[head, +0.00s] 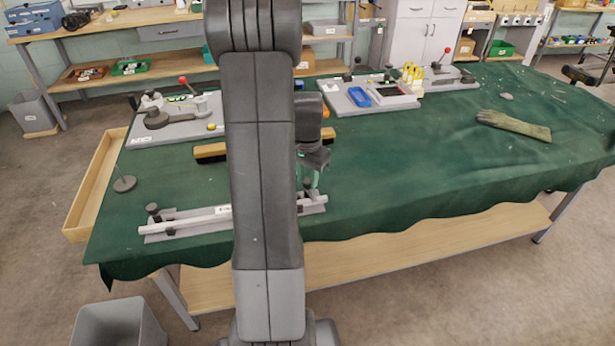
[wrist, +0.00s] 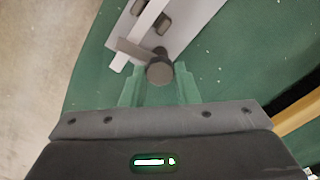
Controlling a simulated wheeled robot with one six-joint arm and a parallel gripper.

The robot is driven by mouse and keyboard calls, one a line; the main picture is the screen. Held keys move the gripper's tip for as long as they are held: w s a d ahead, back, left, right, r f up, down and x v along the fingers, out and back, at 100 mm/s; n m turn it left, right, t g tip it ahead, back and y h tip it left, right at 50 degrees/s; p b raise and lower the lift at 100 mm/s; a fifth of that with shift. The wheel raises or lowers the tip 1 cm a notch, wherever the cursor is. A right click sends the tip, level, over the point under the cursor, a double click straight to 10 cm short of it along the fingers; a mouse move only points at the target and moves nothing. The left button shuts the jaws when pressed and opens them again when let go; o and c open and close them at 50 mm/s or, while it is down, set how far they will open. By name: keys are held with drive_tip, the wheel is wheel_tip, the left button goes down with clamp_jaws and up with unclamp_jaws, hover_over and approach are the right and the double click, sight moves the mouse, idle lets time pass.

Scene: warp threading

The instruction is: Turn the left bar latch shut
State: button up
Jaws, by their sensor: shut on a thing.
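A white bar (head: 190,221) lies on a grey base plate (head: 160,238) near the table's front edge. A dark latch knob (head: 153,209) stands at the bar's left end in the head view. Another latch knob (head: 307,184) is at the right end, below my gripper (head: 311,176), which is partly behind my arm. In the wrist view my gripper (wrist: 159,84) has its green fingers on either side of a round latch knob (wrist: 160,73) and is shut on it. That latch's lever (wrist: 133,49) points up-left and lies across the bar (wrist: 146,22) near its end.
A wooden-backed brush (head: 210,151) lies behind the bar. A grey plate with a red-knobbed lever (head: 175,118) stands back left, and a board with a blue tray (head: 359,97) behind. A glove (head: 513,125) lies right. The right front of the green cloth (head: 420,165) is clear.

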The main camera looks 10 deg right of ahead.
sight(308, 181)
drive_tip(key=shift+m, duration=0.7)
drive_tip(key=o, duration=1)
drive_tip(key=shift+c, duration=0.2)
wheel_tip(308, 181, up, 14)
drive_tip(key=shift+f, duration=0.2)
wheel_tip(308, 181, down, 14)
drive_tip(key=shift+r, duration=0.15)
